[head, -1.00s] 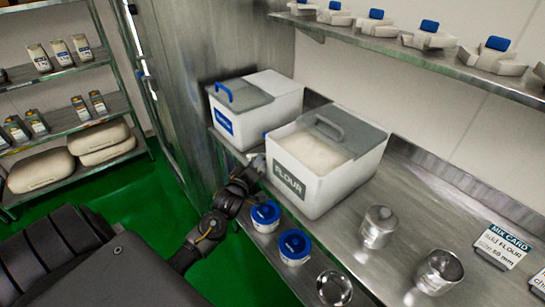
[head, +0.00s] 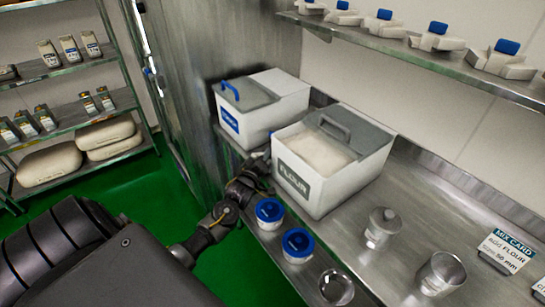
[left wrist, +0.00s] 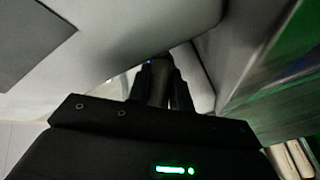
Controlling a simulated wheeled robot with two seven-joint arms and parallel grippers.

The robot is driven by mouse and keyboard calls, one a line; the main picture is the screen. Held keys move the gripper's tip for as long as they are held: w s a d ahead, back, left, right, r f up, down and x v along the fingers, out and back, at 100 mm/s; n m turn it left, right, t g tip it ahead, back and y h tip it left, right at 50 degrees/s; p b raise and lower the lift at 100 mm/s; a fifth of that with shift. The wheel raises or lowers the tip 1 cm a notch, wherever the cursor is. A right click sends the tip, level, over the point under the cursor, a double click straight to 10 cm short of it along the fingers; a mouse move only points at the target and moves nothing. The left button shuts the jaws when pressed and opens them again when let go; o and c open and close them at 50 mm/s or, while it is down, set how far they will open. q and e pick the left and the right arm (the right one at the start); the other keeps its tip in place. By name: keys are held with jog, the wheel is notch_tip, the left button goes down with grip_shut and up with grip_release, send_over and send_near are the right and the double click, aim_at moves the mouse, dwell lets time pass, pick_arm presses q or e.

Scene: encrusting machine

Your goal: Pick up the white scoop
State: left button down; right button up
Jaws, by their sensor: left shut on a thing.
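My left gripper (left wrist: 163,85) is in the narrow gap between the flour bin (head: 320,190) and the blue-labelled bin (head: 229,120). In the head view its arm reaches that gap low at the front, and its fingertips are hidden. In the left wrist view the dark fingers are shut on a narrow grey-brown piece, which looks like the handle of the white scoop (left wrist: 157,84). The rest of the scoop cannot be told apart from the pale surfaces around it. My right gripper is not in view.
Two blue-lidded tubs (head: 298,245) and a small metal bowl (head: 336,287) stand near the counter's front edge. Two metal containers (head: 381,226) and a mix card (head: 506,250) are to the right. A wall shelf (head: 385,38) holds several white items with blue tops.

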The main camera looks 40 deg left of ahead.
pick_arm(q)
notch_tip(320, 180, up, 28)
jog(key=shift+b, duration=0.4)
jog(key=c, duration=1.9)
grip_release()
grip_shut()
